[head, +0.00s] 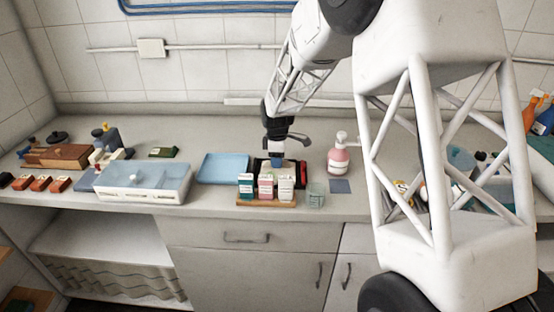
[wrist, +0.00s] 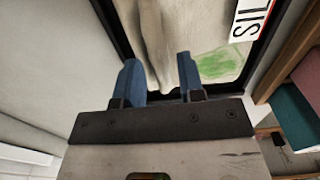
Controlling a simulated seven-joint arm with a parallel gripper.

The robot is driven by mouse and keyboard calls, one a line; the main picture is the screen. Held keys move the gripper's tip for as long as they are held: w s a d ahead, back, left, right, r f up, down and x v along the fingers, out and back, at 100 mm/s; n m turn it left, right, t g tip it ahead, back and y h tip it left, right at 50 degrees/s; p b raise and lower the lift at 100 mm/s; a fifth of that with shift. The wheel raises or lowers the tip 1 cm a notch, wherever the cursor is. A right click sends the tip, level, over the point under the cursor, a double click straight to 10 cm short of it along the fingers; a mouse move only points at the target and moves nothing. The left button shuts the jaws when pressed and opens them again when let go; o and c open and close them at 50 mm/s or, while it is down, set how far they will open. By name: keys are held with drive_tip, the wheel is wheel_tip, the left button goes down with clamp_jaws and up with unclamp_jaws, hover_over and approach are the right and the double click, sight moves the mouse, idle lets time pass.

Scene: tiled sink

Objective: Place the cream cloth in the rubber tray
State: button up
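My gripper (head: 276,160) points down over the black tray (head: 259,163), behind a row of small cartons. In the wrist view, the blue fingers of my gripper (wrist: 157,65) stand apart. The cream cloth (wrist: 152,30) shows as folded pale material inside the black-rimmed tray (wrist: 263,48), running down between and beyond the fingers. In the head view the cloth cannot be made out behind my gripper and the cartons.
Several cartons (head: 266,187) stand on a wooden board just in front of the tray. A blue tray (head: 223,168) lies to the left, a glass beaker (head: 316,197) and a pink pump bottle (head: 339,157) to the right. A white drawer box (head: 142,184) stands farther left.

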drive_tip(key=shift+r, duration=0.1)
wheel_tip(320, 180, up, 12)
idle(0.8)
drive_tip(key=shift+r, duration=0.1)
idle(0.6)
drive_tip(key=s+d+r+m+t, duration=0.1)
drive_tip(key=s+d+r+m, duration=0.35)
drive_tip(key=s+d, duration=0.4)
drive_tip(key=s+d+r+m, duration=0.4)
drive_tip(key=s+d+r, duration=0.15)
drive_tip(key=s, duration=0.65)
drive_tip(key=s+d+f+m, duration=0.1)
drive_tip(key=s+d+m, duration=0.1)
drive_tip(key=s, duration=0.7)
drive_tip(key=s+d+f+m+t, duration=0.1)
drive_tip(key=s+d+m, duration=0.2)
drive_tip(key=s, duration=0.6)
drive_tip(key=s+d+m, duration=0.3)
drive_tip(key=s+m, duration=0.1)
drive_tip(key=s, duration=0.5)
drive_tip(key=shift+d+f+m+t, duration=0.2)
drive_tip(key=shift+f+m+t, duration=0.1)
drive_tip(key=shift+f+m, duration=0.1)
